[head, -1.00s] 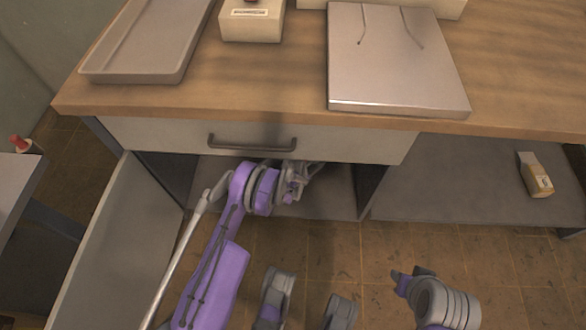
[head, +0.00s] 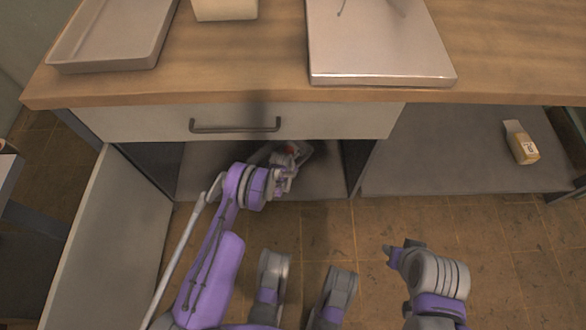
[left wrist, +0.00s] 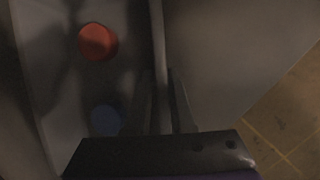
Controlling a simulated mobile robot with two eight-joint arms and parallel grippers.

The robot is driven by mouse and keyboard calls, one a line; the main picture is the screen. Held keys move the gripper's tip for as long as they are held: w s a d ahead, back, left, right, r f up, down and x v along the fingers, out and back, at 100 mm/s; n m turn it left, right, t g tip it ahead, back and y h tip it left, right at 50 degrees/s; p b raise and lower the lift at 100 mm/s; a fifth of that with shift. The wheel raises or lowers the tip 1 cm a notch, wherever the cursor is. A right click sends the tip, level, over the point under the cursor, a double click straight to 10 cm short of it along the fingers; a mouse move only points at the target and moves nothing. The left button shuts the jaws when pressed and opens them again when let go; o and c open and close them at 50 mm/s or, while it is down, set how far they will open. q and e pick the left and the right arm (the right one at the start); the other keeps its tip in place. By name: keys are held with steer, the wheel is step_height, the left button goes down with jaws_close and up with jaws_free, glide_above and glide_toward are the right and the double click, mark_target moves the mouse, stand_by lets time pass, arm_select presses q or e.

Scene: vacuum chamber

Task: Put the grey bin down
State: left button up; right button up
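The grey bin (head: 305,154) is inside the open cabinet under the counter, over the cabinet floor (head: 215,178) and mostly behind my left gripper (head: 286,172). In the left wrist view the bin's wall (left wrist: 158,45) runs between the two fingers of my left gripper (left wrist: 163,95), which look closed on it. A red object (left wrist: 97,42) and a blue object (left wrist: 105,120) are inside the bin. Whether the bin's underside touches the cabinet floor is hidden. My right gripper (head: 390,253) hangs at lower right over the floor, away from the bin; its fingers are not clear.
The cabinet door (head: 110,235) stands open at left. A shut drawer (head: 320,122) is above the opening. A small carton (head: 521,143) lies on the lower shelf (head: 440,160) at right. A tray (head: 110,35) and a metal plate (head: 378,50) are on the counter.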

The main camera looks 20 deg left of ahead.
arm_select(q)
steer(key=shift+o, duration=0.7)
steer(key=p+v, duration=0.3)
steer(key=v, duration=0.9)
